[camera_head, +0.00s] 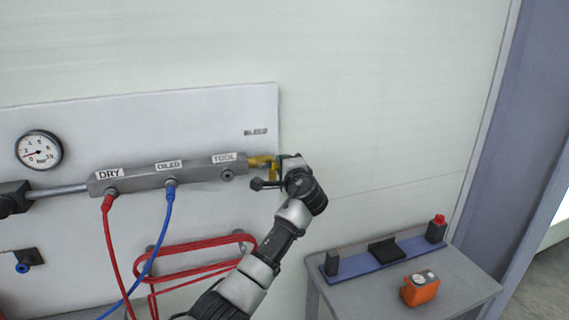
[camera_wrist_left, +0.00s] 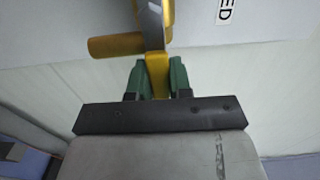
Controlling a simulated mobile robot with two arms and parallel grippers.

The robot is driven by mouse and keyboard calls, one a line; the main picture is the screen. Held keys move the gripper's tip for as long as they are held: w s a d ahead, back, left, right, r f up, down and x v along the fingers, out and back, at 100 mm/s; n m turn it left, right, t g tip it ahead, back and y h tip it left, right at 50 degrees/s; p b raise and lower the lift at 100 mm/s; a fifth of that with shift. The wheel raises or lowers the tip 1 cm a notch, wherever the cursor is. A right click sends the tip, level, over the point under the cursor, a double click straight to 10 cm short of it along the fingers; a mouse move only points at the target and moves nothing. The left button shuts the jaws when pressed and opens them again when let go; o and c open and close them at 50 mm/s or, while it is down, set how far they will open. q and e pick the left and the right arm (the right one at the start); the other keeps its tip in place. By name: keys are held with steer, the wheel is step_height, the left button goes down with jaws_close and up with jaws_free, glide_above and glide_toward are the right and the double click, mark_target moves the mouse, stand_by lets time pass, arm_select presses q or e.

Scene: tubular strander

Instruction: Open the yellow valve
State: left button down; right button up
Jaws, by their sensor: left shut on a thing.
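The yellow valve (camera_head: 260,161) sits at the right end of the grey manifold, just past the TOOL label. In the left wrist view its yellow round body (camera_wrist_left: 115,45) points left, and its flat yellow lever (camera_wrist_left: 157,70) runs down between my fingers. My left gripper (camera_head: 276,174) is at the valve in the head view. In the left wrist view its green fingers (camera_wrist_left: 157,78) are shut on the lever, one on each side. My wrist partly hides the valve in the head view. My right gripper is not in view.
The manifold (camera_head: 205,176) carries a red hose (camera_head: 109,225) and a blue hose (camera_head: 164,222). A pressure gauge (camera_head: 39,150) is at the left. A small grey table (camera_head: 350,295) at the lower right bears an orange device (camera_head: 420,289). The wall right of the valve is bare.

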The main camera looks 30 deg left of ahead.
arm_select(q)
steer(key=shift+f, duration=0.1)
steer(key=c, duration=1)
jaws_free()
steer(key=shift+d, duration=0.1)
steer(key=b+v, duration=0.4)
steer(key=v, duration=0.6)
steer(key=shift+s+d, duration=0.25)
steer(key=shift+s, duration=0.05)
